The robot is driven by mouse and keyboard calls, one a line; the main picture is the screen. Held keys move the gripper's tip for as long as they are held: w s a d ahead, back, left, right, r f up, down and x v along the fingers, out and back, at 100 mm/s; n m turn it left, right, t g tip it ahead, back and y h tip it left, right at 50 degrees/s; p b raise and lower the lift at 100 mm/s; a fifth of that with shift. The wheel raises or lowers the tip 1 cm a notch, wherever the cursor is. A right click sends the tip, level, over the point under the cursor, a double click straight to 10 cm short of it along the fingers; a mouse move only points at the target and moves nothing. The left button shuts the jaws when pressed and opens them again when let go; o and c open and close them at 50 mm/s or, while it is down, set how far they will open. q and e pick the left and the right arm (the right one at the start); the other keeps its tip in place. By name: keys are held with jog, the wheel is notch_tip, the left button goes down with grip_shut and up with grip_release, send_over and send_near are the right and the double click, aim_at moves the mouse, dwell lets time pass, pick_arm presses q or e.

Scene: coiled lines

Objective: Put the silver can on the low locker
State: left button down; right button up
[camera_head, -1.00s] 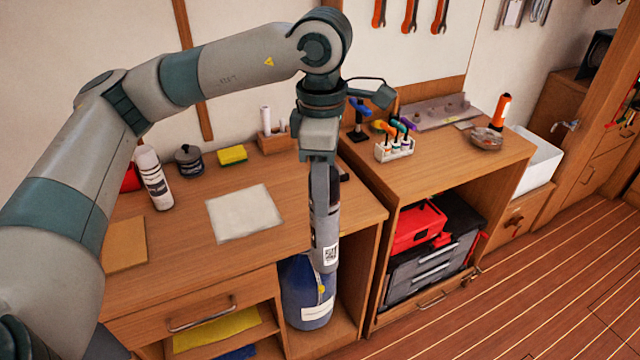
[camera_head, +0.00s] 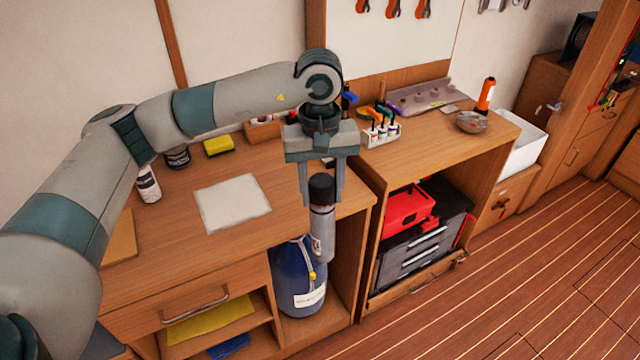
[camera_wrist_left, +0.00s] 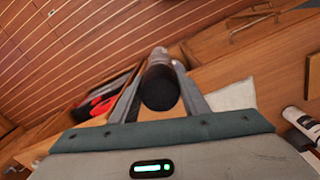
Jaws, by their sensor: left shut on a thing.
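The silver can (camera_head: 322,225), a slim cylinder with a black cap, hangs roughly upright in my left gripper (camera_head: 320,190). A low wooden locker (camera_head: 503,208) stands at the right, beyond the shelf unit. My right gripper is out of view.
The workbench (camera_head: 160,235) carries a white sheet (camera_head: 232,203), a white can (camera_head: 148,184) and a yellow sponge (camera_head: 219,145). The shelf unit's top holds a marker rack (camera_head: 381,134), a bowl (camera_head: 472,122) and an orange torch (camera_head: 486,96). Floor at right is clear.

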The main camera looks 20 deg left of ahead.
aim_at(323, 226)
pick_arm(q)
jog(key=f+m, duration=0.1)
jog(key=m, duration=0.1)
jog(key=w+f+m, duration=0.1)
jog(key=f+m, duration=0.2)
jog(key=m, duration=0.1)
jog(key=shift+w+a+f, duration=0.2)
jog(key=shift+w+a, duration=0.15)
